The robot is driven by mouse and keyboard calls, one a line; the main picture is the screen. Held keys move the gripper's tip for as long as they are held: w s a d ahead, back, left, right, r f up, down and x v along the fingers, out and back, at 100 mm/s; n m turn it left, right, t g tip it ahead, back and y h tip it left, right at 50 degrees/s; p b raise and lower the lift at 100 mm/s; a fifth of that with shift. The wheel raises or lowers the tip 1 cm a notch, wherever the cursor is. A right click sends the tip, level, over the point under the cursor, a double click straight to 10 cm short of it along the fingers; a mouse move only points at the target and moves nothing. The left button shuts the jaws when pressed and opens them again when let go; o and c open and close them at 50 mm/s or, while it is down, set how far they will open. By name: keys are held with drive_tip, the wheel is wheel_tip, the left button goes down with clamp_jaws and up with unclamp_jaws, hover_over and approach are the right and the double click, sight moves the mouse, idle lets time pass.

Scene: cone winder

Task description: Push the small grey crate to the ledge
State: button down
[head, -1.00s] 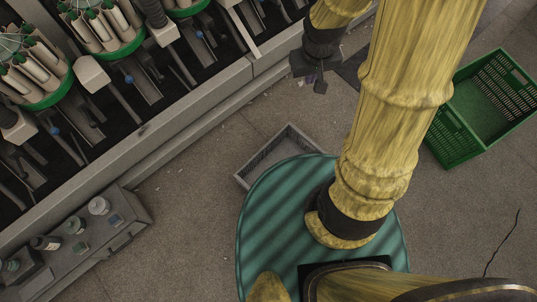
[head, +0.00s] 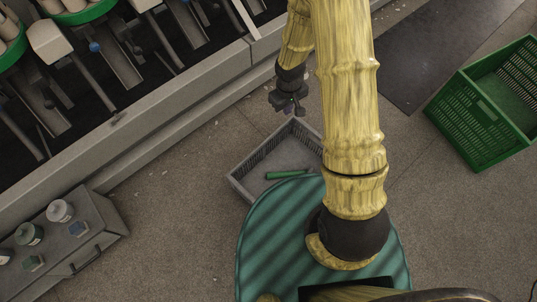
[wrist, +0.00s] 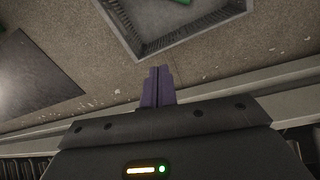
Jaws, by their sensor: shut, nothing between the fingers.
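The small grey crate (head: 258,151) stands on the floor just beyond my teal base, with its near side partly covered by the base and its right side close to my arm. A green object (head: 285,174) lies inside it. The ledge (head: 195,117) is the long pale grey strip along the foot of the machine, with bare floor between it and the crate. My gripper (head: 288,108) is shut and empty, at the crate's far corner on the ledge side. In the wrist view my purple fingers (wrist: 157,84) point toward the crate's wall (wrist: 190,39); I cannot tell whether they touch it.
The winding machine (head: 150,70) fills the upper left. A grey box with jars (head: 90,235) stands at the lower left. A green crate (head: 475,115) and a dark mat (head: 420,65) are at the right. Floor left of the crate is clear.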

drive_tip(key=a+f+n+b, duration=0.2)
drive_tip(key=f+b, duration=1)
drive_tip(key=f, duration=1.2)
drive_tip(key=shift+a+f+g, duration=0.15)
drive_tip(key=shift+a+g, duration=0.25)
drive_tip(key=shift+a, duration=0.25)
wheel_tip(320, 180, down, 11)
drive_tip(key=b, duration=0.7)
drive_tip(key=shift+a, duration=0.1)
drive_tip(key=shift+w+a+r+b, duration=0.25)
drive_tip(key=shift+w+a+b, duration=0.25)
drive_tip(key=shift+w, duration=0.3)
drive_tip(key=shift+w+a+r+b, duration=0.25)
drive_tip(key=shift+w+a+b, duration=0.15)
drive_tip(key=shift+w+a, duration=0.25)
drive_tip(key=shift+w, duration=0.1)
